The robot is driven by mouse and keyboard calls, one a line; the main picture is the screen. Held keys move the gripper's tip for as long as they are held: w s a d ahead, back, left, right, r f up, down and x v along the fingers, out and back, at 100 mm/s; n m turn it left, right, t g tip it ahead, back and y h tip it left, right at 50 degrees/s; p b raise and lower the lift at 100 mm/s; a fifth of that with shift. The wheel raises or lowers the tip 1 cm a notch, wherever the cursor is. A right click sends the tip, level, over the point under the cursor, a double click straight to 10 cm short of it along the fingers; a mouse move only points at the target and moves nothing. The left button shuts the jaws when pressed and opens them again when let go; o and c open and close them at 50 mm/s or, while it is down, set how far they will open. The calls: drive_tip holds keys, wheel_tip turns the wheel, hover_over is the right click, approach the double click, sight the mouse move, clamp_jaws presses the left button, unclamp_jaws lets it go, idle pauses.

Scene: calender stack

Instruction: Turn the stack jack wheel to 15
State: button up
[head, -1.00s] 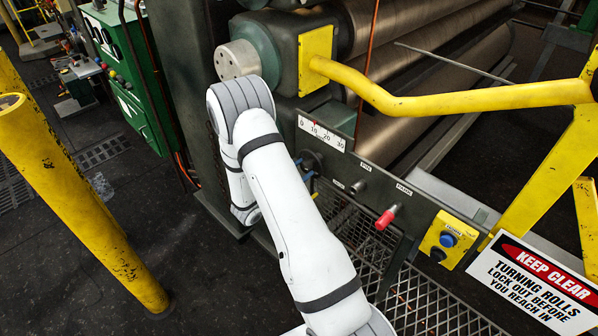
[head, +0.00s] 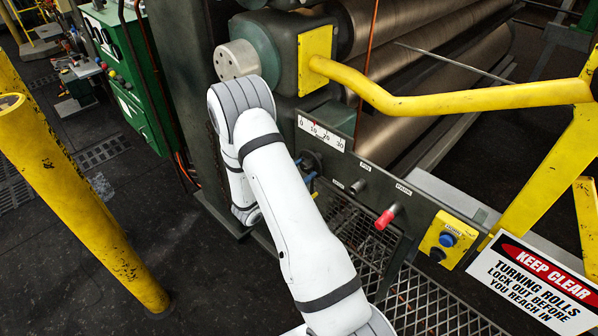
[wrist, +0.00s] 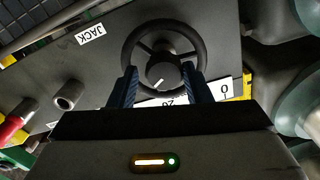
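The stack jack wheel (wrist: 196,37) is a dark round handwheel with spokes and a hub (wrist: 164,77) with a white mark. It shows in the wrist view beside a white JACK label (wrist: 91,33). My gripper (wrist: 162,84) is at the wheel, its two blue-grey fingers apart, one either side of the hub. Whether they touch the wheel cannot be told. In the head view my white arm hides most of the wheel, and a blue fingertip (head: 310,178) shows beside it. The white scale (head: 321,132) reads 0 to 30, with a red pointer near 10.
A red-tipped knob (head: 386,218) and a yellow button box (head: 449,240) sit on the panel to the right. A yellow rail (head: 450,99) crosses above, with rolls behind it. A yellow post (head: 75,200) stands left. A KEEP CLEAR sign (head: 540,283) hangs at lower right.

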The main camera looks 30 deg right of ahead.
drive_tip(key=shift+o, duration=1.3)
drive_tip(key=shift+w+r, duration=0.1)
drive_tip(key=shift+a, duration=0.15)
drive_tip(key=b+v, duration=0.2)
drive_tip(key=v, duration=0.5)
drive_tip(key=shift+a, duration=0.3)
